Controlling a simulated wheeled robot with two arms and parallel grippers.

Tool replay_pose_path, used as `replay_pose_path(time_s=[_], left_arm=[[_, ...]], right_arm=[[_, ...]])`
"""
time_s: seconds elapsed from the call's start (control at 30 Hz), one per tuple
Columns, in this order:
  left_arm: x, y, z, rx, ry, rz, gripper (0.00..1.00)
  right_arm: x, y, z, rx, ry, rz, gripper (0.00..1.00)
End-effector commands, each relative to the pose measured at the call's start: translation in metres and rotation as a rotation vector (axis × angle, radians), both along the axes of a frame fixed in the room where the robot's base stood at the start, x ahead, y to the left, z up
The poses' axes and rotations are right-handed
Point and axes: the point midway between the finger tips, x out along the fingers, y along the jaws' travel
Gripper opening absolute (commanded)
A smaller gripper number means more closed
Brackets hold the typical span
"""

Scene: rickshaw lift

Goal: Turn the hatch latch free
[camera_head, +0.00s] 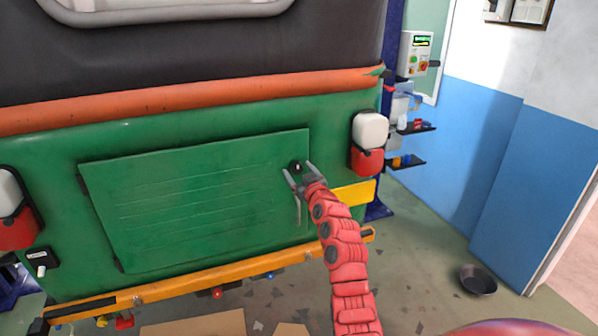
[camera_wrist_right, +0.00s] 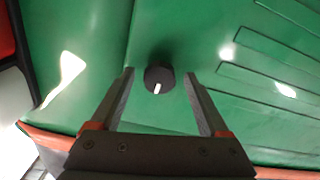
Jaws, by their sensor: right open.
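The hatch (camera_head: 200,195) is a green ribbed panel in the rickshaw's green rear, and it lies flush in its frame. The latch (camera_head: 296,166) is a small dark round knob near the hatch's upper right edge. In the right wrist view the latch (camera_wrist_right: 159,80) shows a white mark pointing toward the bottom of the picture. My right gripper (camera_head: 300,174) is open at the latch. In the right wrist view its fingers (camera_wrist_right: 162,90) stand on either side of the knob, with a gap on both sides. My left gripper is not in view.
A yellow bumper (camera_head: 200,283) runs below the hatch. A white and red lamp (camera_head: 369,142) sits right of the latch. A control box (camera_head: 415,54) and small shelves (camera_head: 405,162) stand behind at right. A dark bowl (camera_head: 478,280) lies on the open floor.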

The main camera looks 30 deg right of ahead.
Motion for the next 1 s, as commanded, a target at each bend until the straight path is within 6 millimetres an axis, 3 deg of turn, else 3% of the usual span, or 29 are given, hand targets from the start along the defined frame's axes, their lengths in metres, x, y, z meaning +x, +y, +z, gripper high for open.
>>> replay_pose_path(time_s=[0.07,0.5,1.0], left_arm=[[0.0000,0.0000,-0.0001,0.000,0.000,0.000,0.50],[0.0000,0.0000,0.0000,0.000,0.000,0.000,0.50],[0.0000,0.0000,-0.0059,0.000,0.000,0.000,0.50]], right_arm=[[-0.0001,-0.0001,-0.0001,0.000,0.000,0.000,0.79],[-0.0002,-0.0001,0.0001,0.000,0.000,0.000,0.00],[-0.0007,-0.0008,-0.0005,0.113,-0.029,-0.003,0.00]])
